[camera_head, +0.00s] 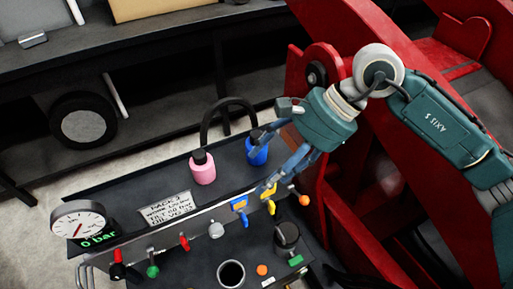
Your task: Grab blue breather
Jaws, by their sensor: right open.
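The blue breather (257,154) is a small blue bottle shape with a dark cap, upright on the dark tray top (130,195) in the middle of the view. My right gripper (264,164) reaches in from the upper right. Its jaws are open, with one finger across the cap area and the other lower, in front and to the right of the blue breather. The finger hides part of the breather's right side; I cannot tell whether it touches. My left gripper is not in view.
A pink bottle (203,168) stands just left. A black hoop handle (229,103) rises behind. A panel with colored valves, including blue (239,205) and yellow (268,199), runs in front. A pressure gauge (78,222) stands left. Red frame beams (400,65) crowd the right.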

